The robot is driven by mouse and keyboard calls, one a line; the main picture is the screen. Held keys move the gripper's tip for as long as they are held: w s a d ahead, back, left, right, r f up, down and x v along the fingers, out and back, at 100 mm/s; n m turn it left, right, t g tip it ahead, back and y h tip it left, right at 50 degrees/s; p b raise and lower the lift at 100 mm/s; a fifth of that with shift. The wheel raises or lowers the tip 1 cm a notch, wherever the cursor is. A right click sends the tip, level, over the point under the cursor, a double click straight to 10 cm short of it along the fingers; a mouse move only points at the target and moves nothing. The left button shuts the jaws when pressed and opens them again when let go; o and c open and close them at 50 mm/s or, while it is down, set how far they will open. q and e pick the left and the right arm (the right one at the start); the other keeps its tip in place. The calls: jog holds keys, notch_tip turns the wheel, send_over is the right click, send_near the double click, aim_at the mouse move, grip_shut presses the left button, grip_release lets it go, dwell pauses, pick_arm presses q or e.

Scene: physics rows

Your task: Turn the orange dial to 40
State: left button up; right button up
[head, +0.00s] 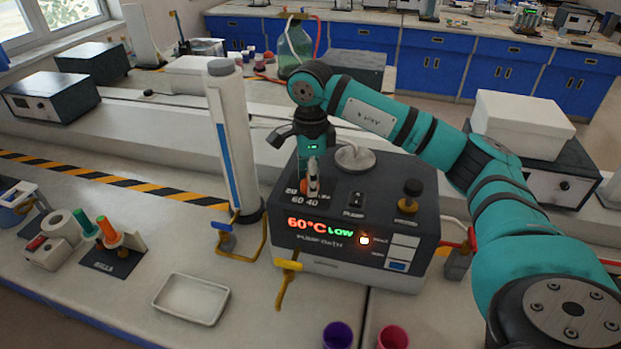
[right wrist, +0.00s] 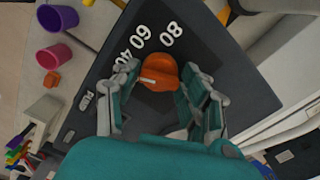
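The orange dial (head: 313,193) is on top of a dark grey bath unit (head: 430,215), with the numbers 80, 60 and 40 beside it. In the right wrist view the dial (right wrist: 160,72) shows a white mark on its left side, toward the 40 side of the scale. The fingers partly cover the scale. My left gripper is out of view.
A white tray (head: 191,299) and purple (head: 338,335) and pink (head: 392,337) cups are in front.

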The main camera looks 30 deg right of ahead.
jog(key=shift+o, duration=1.3)
notch_tip(320, 180, up, 12)
jog(key=shift+f, duration=0.1)
